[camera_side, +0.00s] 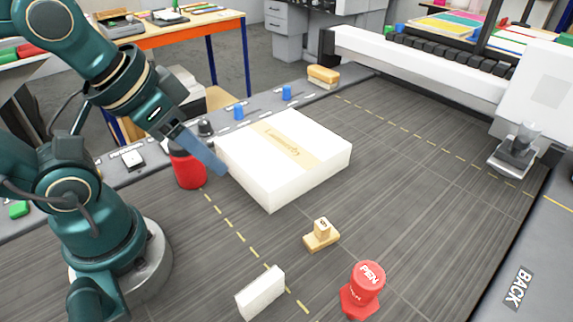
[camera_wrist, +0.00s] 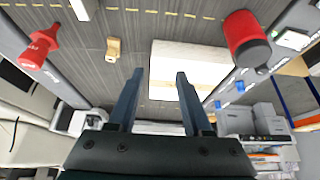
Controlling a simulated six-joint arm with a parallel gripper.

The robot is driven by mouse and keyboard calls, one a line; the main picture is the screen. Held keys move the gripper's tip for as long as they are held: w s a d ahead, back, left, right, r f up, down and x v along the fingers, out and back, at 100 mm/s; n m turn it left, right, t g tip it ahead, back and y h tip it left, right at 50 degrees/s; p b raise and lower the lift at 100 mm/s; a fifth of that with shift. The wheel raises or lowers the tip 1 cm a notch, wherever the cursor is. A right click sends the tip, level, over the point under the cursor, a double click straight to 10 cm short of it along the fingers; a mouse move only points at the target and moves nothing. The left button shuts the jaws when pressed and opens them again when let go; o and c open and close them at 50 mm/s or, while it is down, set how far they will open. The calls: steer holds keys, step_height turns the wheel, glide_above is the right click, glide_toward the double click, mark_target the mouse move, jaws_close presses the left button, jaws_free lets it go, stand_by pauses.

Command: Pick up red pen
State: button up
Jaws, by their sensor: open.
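The red pen (camera_side: 365,287) is a squat red piece with "PEN" in white on its round top and a wider foot. It stands on the dark slatted table at the front of the side view. It also shows at the upper left of the wrist view (camera_wrist: 38,47). My gripper (camera_side: 222,170) is far to its left and behind it, beside the large white box. In the wrist view my gripper (camera_wrist: 158,75) has its two fingers apart with nothing held between them; the box lies beyond them.
The white box (camera_side: 265,170) fills the middle. A red cylinder with a black top (camera_side: 188,170) stands close to my gripper. A wooden stamp (camera_side: 321,236) and a white block (camera_side: 260,292) lie in front of the box. The table right of the box is clear.

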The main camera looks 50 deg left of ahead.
steer(key=o, duration=0.4)
steer(key=shift+r, duration=0.1)
